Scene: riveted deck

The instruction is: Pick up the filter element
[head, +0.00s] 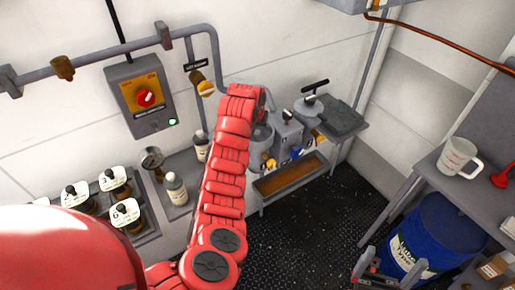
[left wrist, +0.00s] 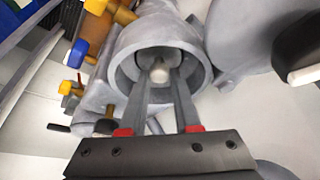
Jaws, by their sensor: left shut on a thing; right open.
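The filter element (left wrist: 159,73) shows in the left wrist view as a pale, rounded end inside the round grey housing (left wrist: 203,70). My left gripper (left wrist: 158,84) reaches into the housing's open mouth, and its two fingers are shut on the element from either side. The rest of the element is hidden inside the housing. In the head view the housing (head: 262,136) stands at the end of my red left arm, which hides the gripper and the element. My right gripper (head: 379,268) is open and empty at the bottom right.
A grey unit with a black T-handle (head: 315,86) stands right of the housing. A drip tray (head: 290,180) lies below. A blue drum (head: 435,237) and a white jug (head: 457,156) are at right.

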